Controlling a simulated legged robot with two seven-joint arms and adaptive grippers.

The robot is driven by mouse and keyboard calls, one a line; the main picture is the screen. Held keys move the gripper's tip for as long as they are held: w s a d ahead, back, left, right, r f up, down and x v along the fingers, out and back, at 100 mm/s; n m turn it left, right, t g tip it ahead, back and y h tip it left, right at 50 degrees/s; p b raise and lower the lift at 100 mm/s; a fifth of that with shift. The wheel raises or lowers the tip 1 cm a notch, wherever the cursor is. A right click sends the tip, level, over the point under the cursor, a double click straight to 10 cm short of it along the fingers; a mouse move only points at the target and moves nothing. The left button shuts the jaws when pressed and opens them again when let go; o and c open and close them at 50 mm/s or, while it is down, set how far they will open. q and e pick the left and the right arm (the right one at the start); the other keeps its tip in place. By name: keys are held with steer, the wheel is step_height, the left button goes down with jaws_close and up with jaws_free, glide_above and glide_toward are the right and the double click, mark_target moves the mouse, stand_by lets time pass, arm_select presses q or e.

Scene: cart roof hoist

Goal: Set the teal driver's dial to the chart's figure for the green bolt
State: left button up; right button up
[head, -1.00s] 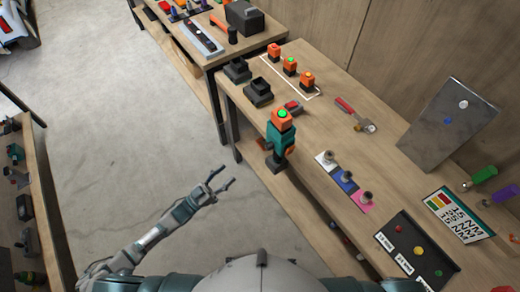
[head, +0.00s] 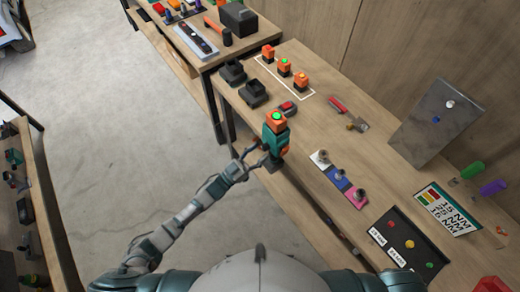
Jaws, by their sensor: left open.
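The teal driver (head: 275,139) stands upright at the front edge of the bench, with an orange block and a green round top. Its dial reading cannot be made out. My left gripper (head: 257,158) is open at the driver's lower left side, its fingers close to the lower body; I cannot tell if they touch. The chart (head: 449,210) lies at the right with colour swatches and NM figures, too small to read surely. The green bolt (head: 430,265) sits on a black board (head: 405,222) beside red and yellow ones. My right gripper is out of view.
Orange-topped units (head: 284,68) stand in a white outline at the back. Black docks (head: 253,93), a red-handled tool (head: 345,112) and white, blue and pink plates (head: 340,180) are on the bench. A grey panel (head: 440,115) stands behind. Floor at left is clear.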

arm_select(q)
steer(key=shift+w+d+r, duration=0.15)
steer(key=shift+w+d, duration=0.15)
steer(key=shift+d, duration=0.1)
steer(key=shift+d, duration=0.1)
steer(key=shift+c, duration=0.2)
jaws_close()
steer(key=m+g+h+b, duration=0.1)
steer(key=m+g+b, duration=0.1)
steer(key=m, duration=0.3)
steer(key=shift+w+m+g, duration=0.1)
steer(key=shift+m+g, duration=0.3)
steer(key=shift+g, duration=0.1)
jaws_free()
steer(key=shift+o, duration=0.2)
